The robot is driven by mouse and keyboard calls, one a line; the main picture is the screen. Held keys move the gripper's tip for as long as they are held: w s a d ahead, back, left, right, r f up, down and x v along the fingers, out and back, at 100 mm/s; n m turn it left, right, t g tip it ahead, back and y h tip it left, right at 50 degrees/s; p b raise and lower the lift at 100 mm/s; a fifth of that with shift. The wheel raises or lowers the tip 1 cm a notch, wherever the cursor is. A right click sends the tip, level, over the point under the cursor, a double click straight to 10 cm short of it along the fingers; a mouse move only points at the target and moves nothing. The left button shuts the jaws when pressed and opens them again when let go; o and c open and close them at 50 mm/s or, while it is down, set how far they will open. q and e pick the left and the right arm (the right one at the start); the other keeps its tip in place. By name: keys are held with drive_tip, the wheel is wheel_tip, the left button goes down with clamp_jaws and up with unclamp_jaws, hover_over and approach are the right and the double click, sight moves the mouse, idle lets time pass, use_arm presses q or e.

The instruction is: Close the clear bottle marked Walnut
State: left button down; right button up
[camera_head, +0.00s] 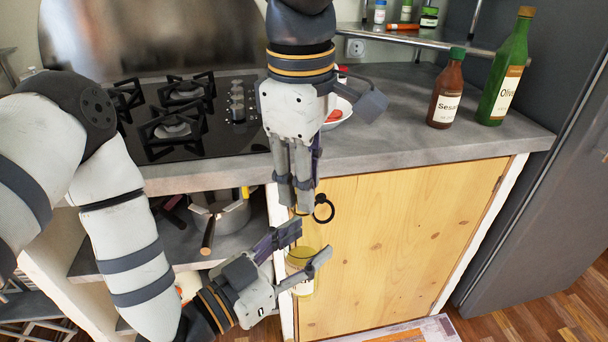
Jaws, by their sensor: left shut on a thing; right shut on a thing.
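My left gripper (309,243) is shut on a clear bottle (301,267) with yellowish contents. It holds the bottle in the air in front of the wooden cabinet door. The fingers cover part of the bottle, and I cannot read its label. My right gripper (295,199) points down just above my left gripper and the bottle, with its fingers close together. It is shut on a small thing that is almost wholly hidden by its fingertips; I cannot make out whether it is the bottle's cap. A gap shows between the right fingertips and the bottle.
A brown Sesame bottle (446,92) and a green olive oil bottle (508,70) stand on the counter (400,135) at right. A white bowl (340,113) is behind my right gripper. The hob (185,120) is at left. The door's black ring handle (324,210) is beside the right fingertips.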

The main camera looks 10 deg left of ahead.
drive_tip(key=shift+f, duration=0.5)
drive_tip(key=m, duration=0.5)
drive_tip(key=shift+m, duration=0.4)
drive_tip(key=m, duration=0.3)
drive_tip(key=shift+a+m, duration=0.1)
drive_tip(key=shift+m, duration=0.2)
drive_tip(key=m, duration=0.3)
drive_tip(key=shift+m, duration=0.4)
drive_tip(key=o, duration=0.7)
